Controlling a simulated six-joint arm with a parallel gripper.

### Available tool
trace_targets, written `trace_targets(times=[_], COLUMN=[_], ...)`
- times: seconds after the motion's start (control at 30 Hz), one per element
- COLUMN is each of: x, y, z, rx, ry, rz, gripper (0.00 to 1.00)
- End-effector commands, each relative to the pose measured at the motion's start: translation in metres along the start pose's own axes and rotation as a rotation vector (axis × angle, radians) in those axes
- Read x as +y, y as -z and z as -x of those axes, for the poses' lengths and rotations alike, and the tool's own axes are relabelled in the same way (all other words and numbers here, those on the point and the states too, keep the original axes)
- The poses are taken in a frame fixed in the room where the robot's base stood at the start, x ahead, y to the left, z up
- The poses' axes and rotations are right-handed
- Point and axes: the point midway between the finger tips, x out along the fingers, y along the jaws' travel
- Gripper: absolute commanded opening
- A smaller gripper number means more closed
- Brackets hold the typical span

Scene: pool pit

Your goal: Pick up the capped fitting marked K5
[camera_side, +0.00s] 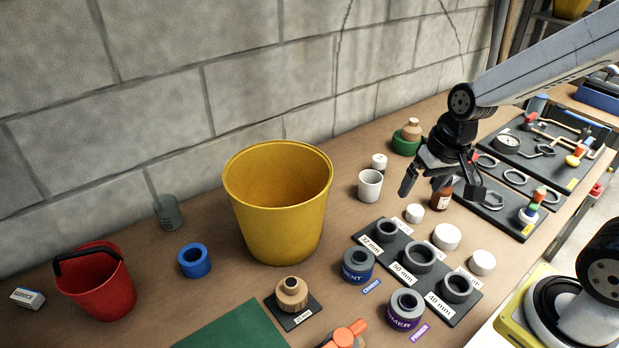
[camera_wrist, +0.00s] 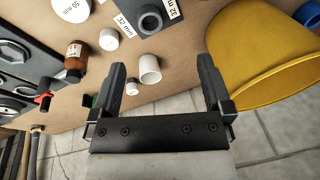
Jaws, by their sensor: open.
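I cannot read the mark K5 on anything. Two tan fittings with a narrower top show in the side view. One (camera_side: 292,294) stands upright on a small black labelled plate at the front. The other (camera_side: 412,129) stands in a green ring (camera_side: 406,145) at the back, near the wall. My gripper (camera_side: 440,186) is open and empty above the bench, to the right of the white cup (camera_side: 370,187). In the wrist view my open fingers (camera_wrist: 162,68) frame the white cup (camera_wrist: 149,70) below. A bit of green shows beside the left finger there.
A yellow bucket (camera_side: 280,215) stands left of the cup. A black board (camera_side: 395,262) holds grey rings, with white caps (camera_side: 447,236) beside it. A brown bottle (camera_side: 441,197) stands close under my gripper. A red bucket (camera_side: 97,285) is far left. The stone wall closes the back.

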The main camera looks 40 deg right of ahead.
Motion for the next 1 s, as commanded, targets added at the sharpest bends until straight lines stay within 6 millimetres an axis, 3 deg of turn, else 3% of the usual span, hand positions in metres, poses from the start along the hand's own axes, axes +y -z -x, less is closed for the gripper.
trace_targets(times=[0.27,0.57,0.77,1.0], x=[-0.001,0.005,0.021,0.057], y=[0.025,0.081,0.126,0.184], z=[-0.008,-0.017,-0.021,-0.022], rx=[-0.063,-0.158,-0.22,-0.293], ry=[0.113,0.328,0.5,0.747], rz=[-0.378,-0.97,-1.345,-1.765], gripper=[1.0,1.0,1.0,1.0])
